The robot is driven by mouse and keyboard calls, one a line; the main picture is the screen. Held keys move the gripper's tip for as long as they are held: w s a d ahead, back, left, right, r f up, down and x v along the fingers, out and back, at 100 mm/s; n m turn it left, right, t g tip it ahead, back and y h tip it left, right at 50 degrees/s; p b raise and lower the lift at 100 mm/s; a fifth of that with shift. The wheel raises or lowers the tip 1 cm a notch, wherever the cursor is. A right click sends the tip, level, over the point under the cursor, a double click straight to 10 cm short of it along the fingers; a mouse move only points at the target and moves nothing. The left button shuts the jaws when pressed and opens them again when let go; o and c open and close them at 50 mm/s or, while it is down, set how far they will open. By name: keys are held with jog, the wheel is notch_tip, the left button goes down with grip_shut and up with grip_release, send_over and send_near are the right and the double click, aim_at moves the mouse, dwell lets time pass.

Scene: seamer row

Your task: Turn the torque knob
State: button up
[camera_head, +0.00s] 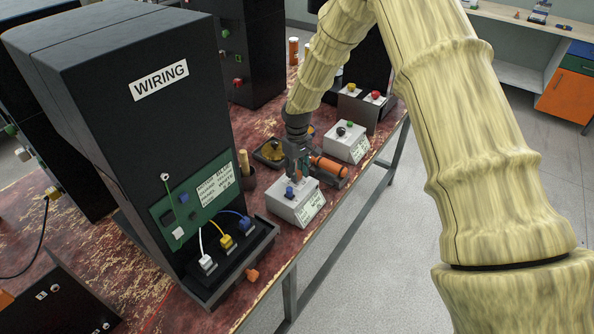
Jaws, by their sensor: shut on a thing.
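A white control box (305,210) with a label on its front sits near the front edge of the red table. A blue knob (290,193) stands on its top. My gripper (297,175) points down over the back part of this box, just behind the blue knob. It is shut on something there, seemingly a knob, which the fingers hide. I cannot read the label, so I cannot tell from it whether this is the torque knob. A second white box (347,145) with a black knob (341,131) stands behind to the right.
An orange cylinder (328,166) lies close beside my gripper. A tall black WIRING cabinet (130,130) stands at left, with coloured plugs (226,241) at its foot. A grey box with yellow and red buttons (358,112) is farther back. The floor at right is clear.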

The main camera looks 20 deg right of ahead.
jog(key=shift+w+r, duration=0.1)
jog(key=o, duration=1)
jog(key=shift+w+d+r, duration=0.1)
jog(key=shift+d, duration=0.05)
jog(key=shift+w+r, duration=0.1)
jog(key=shift+r, duration=0.2)
jog(key=r, duration=1.1)
jog(key=shift+s+a, duration=0.25)
jog(key=shift+s, duration=0.05)
